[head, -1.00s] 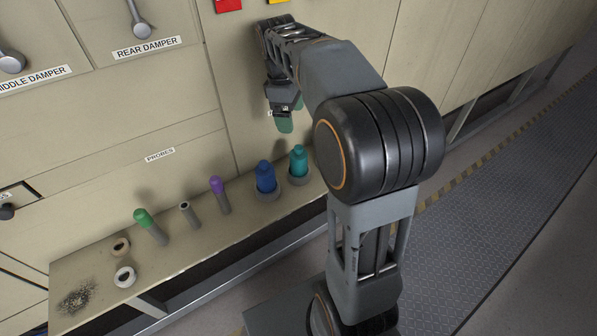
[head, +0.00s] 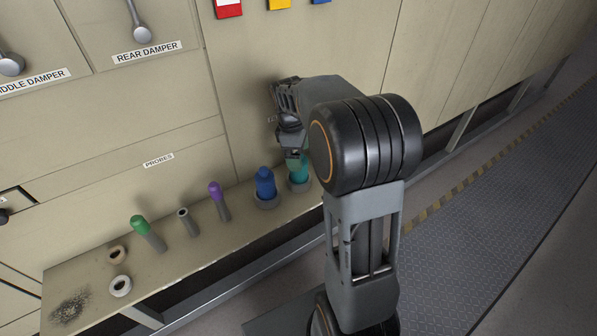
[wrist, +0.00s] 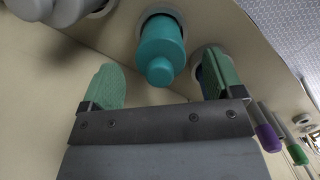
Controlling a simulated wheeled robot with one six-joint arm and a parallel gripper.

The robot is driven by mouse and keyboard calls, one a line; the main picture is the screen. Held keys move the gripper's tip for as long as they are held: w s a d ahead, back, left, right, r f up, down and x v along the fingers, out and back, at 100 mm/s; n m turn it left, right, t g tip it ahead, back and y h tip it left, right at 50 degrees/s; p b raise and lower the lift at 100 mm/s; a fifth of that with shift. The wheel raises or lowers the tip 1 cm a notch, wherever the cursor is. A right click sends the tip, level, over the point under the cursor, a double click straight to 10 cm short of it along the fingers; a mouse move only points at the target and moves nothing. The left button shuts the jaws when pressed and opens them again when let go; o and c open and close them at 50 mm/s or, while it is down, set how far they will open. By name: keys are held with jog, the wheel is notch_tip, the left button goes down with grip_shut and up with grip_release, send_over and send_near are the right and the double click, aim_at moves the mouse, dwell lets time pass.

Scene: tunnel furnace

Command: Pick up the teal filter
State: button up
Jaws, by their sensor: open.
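The teal filter (head: 302,174) stands upright in a round grey holder (head: 300,187) at the right end of the shelf. My gripper (head: 295,158) is above it and hides part of its top in the head view. In the wrist view the teal filter (wrist: 161,45) shows with its narrow neck towards me, between the two green finger pads of my gripper (wrist: 163,80). The pads are apart, with a gap on each side of the neck. Nothing is held.
A blue filter (head: 265,184) stands in its own holder close to the left. Further left are a purple-capped probe (head: 216,198), a green-capped probe (head: 145,230) and two pale rings. The cream furnace wall (head: 190,130) rises just behind the shelf.

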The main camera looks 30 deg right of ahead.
jog(key=shift+s+d+f, duration=0.15)
jog(key=shift+f, duration=1.1)
jog(key=c, duration=1.1)
